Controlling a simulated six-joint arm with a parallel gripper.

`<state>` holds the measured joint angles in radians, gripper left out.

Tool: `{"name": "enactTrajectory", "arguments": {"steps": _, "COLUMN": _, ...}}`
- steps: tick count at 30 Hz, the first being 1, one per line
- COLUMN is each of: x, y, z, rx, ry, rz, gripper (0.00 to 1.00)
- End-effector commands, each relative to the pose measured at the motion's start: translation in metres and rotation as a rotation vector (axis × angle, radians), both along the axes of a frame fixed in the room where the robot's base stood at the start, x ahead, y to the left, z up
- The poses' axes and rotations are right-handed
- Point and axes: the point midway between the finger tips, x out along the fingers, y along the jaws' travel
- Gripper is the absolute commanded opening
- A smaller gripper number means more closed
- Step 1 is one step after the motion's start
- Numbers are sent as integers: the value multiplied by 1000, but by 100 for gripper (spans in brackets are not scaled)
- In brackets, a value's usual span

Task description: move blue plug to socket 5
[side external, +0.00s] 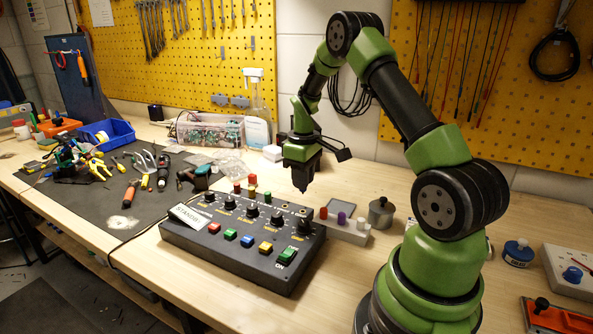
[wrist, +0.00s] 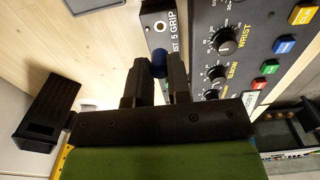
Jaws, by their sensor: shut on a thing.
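My gripper (side external: 303,186) is above the back right edge of the black control box (side external: 225,262). In the wrist view my gripper (wrist: 157,82) is shut on the blue plug (wrist: 158,58), whose round blue body shows between the fingertips. The plug lies over the box's socket strip (wrist: 172,44), beside printed text that reads "5 GRIP". An open socket hole (wrist: 160,26) shows just beyond the plug. The plug's lower end is hidden, so I cannot tell whether it touches the strip. The blue plug cannot be made out in the side view.
Red and green plugs (side external: 252,181) stand at the box's back left. Knobs (side external: 252,212) and colored buttons cover the box top.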

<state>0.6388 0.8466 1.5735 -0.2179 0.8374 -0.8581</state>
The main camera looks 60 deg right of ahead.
Motion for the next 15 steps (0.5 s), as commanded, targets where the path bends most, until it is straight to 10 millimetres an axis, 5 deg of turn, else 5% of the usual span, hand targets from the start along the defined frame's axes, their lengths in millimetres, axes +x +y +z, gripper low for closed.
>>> {"name": "enactTrajectory", "arguments": {"steps": 15, "x": 0, "y": 0, "z": -38, "rx": 1, "ry": 1, "rz": 2, "gripper": 0}}
